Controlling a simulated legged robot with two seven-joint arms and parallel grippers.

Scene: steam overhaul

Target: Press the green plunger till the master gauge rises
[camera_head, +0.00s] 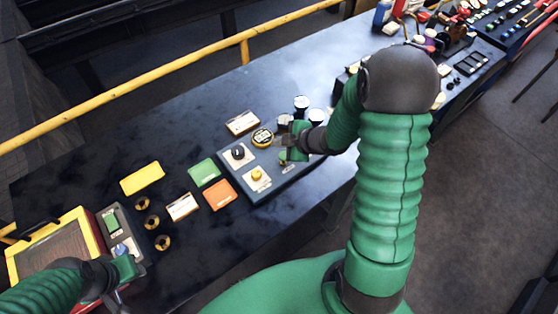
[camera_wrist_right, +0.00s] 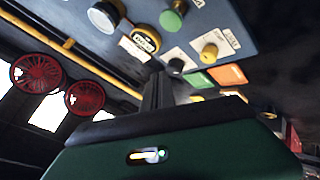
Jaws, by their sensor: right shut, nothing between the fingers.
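The green plunger (camera_wrist_right: 172,18) shows in the right wrist view as a round green knob on the blue-grey panel (camera_wrist_right: 215,12). In the head view my right gripper and forearm hide it. My right gripper (camera_head: 281,148) is over the panel's upper right part. In the wrist view its fingers (camera_wrist_right: 158,80) are shut and empty, pointing towards the panel, apart from the plunger as far as I can see. A yellow-rimmed round dial (camera_head: 262,137) is left of the gripper; I cannot tell whether it is the master gauge. My left gripper (camera_head: 117,292) is at lower left, its fingers unclear.
A black knob (camera_head: 238,152) and a yellow knob (camera_head: 257,174) are on the same panel. White-topped round parts (camera_head: 301,102) stand behind the gripper. Green (camera_head: 204,172) and orange (camera_head: 220,194) plates lie left. A yellow rail (camera_head: 170,67) runs along the far edge.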

